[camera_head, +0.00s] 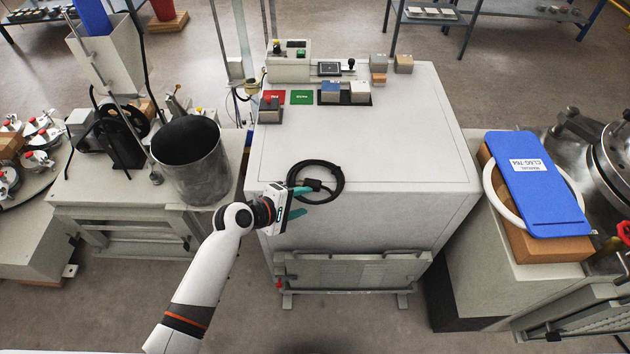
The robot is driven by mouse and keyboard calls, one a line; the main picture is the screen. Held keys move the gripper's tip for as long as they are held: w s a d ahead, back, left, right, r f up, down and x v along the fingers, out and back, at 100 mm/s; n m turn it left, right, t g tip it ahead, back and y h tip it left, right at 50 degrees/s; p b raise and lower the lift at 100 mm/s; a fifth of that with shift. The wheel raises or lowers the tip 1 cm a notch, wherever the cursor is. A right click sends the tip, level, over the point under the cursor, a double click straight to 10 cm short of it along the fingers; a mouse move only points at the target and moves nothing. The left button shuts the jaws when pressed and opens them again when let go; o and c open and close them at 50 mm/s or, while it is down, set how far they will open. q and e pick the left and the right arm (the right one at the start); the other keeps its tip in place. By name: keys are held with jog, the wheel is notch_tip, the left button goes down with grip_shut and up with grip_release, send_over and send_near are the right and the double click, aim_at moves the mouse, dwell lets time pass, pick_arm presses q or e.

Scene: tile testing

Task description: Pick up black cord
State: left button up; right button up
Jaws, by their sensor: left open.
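A coiled black cord (338,172) lies on the light grey top of the cabinet (400,140), near its front edge. My left gripper (303,201) is at the left front part of the coil, with its teal fingers apart. One finger reaches the coil's left side and the other is nearer the cabinet's front edge. A dark connector piece of the cord lies close to the fingers. I cannot tell whether the fingers touch the cord. My right gripper is not in view.
A control box (289,65), red and green plates and several small blocks stand at the cabinet's back. A metal bucket (203,180) stands on the left table. A blue folder (540,190) lies on a brown box at right. The cabinet top's middle is clear.

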pick_arm(q)
jog(key=shift+c, duration=0.2)
grip_shut()
